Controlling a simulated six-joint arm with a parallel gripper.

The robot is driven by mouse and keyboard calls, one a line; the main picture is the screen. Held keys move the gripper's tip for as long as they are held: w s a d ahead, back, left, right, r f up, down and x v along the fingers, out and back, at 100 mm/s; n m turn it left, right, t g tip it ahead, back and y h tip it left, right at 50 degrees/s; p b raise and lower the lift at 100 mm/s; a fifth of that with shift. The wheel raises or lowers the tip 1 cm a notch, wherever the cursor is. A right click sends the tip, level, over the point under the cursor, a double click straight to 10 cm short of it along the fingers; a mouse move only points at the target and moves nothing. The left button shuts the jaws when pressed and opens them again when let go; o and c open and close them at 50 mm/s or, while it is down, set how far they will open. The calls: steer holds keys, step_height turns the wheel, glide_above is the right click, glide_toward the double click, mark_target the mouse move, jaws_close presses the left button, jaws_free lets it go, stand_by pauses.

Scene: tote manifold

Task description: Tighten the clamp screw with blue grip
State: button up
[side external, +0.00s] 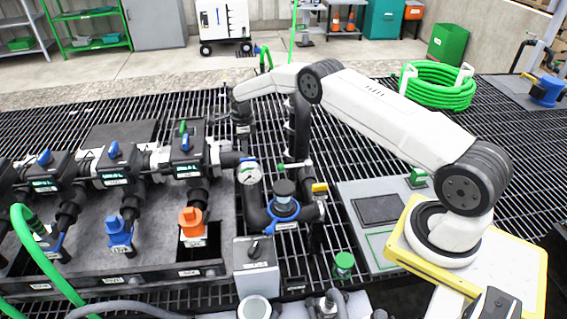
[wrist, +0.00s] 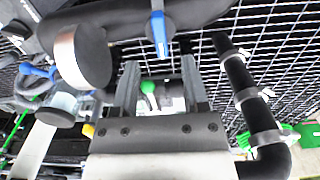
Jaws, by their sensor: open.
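In the wrist view, a blue grip (wrist: 160,32) stands out from a thick black pipe, just beyond my fingertips. My gripper (wrist: 159,64) is open, its two dark fingers spread apart, with nothing held between them. The blue grip lies ahead of the gap and appears apart from both fingers. In the side view my arm reaches left over the manifold and its end (side external: 243,125) points down behind the pressure gauge (side external: 249,173). The fingertips are not clear there. Several blue handles show in that view; I cannot tell which is the clamp screw's grip.
A green-tipped knob (wrist: 148,87) shows between my fingers in the wrist view. Black pipes crowd close around. In the side view, valves with blue handles (side external: 113,150) line the left, with an orange cap (side external: 191,217) in front. A green hose coil (side external: 437,84) lies at the back right.

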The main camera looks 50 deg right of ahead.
steer(key=shift+r, duration=0.7)
steer(key=shift+s+a+r+n, duration=0.15)
steer(key=shift+a+r+n, duration=0.1)
steer(key=shift+r+n, duration=0.2)
steer(key=s+a+r+n+t, duration=0.1)
steer(key=s+a+r+n, duration=0.7)
steer(key=s+r+n, duration=0.4)
steer(key=s+a+r+n, duration=0.1)
steer(key=s+a+n, duration=0.2)
steer(key=s+n, duration=0.4)
steer(key=s+a+r+n+t, duration=0.1)
steer(key=s+a+n, duration=0.2)
steer(key=s+n, duration=0.4)
steer(key=s, duration=0.6)
steer(key=shift+s+r+t, duration=0.2)
steer(key=shift+s+t, duration=0.05)
steer(key=shift+t, duration=0.05)
